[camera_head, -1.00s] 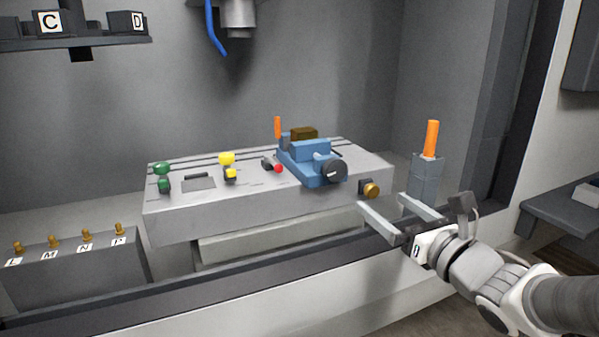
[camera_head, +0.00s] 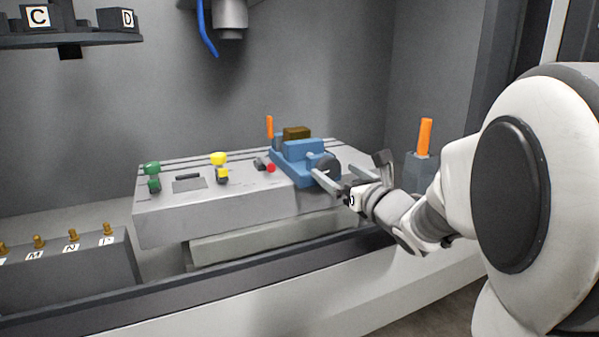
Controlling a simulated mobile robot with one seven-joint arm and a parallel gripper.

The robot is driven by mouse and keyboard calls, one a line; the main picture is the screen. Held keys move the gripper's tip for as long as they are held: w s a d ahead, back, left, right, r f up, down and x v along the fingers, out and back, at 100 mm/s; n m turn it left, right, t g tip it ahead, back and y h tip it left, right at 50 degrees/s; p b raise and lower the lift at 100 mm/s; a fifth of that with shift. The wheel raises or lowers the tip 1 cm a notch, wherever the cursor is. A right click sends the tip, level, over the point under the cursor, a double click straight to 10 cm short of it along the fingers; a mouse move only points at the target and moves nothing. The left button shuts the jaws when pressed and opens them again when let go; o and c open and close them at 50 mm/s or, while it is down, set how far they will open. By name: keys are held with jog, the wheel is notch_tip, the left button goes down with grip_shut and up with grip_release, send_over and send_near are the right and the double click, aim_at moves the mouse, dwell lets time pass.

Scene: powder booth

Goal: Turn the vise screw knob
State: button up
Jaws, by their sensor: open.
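The blue vise (camera_head: 301,149) sits on the right part of the grey machine table, with a brown block (camera_head: 297,132) at its back. Its dark round screw knob (camera_head: 329,162) faces the front right. My gripper (camera_head: 333,172) is open, its two pale fingers pointing at the knob from the front right. One finger's tip lies in front of the knob's lower left edge and the other is on its right side. I cannot tell whether either finger touches the knob. The fingers partly cover the knob's lower part.
Green (camera_head: 152,169), yellow (camera_head: 218,160) and red (camera_head: 271,168) controls stand on the grey table (camera_head: 230,208) left of the vise. An orange handle (camera_head: 425,136) stands upright to the right. The dark front ledge (camera_head: 230,267) runs below my gripper.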

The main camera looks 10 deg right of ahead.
aim_at(331, 169)
jog(key=shift+x, duration=1.55)
jog(key=c, duration=1.4)
jog(key=shift+f+b, duration=0.1)
jog(key=shift+b, duration=0.25)
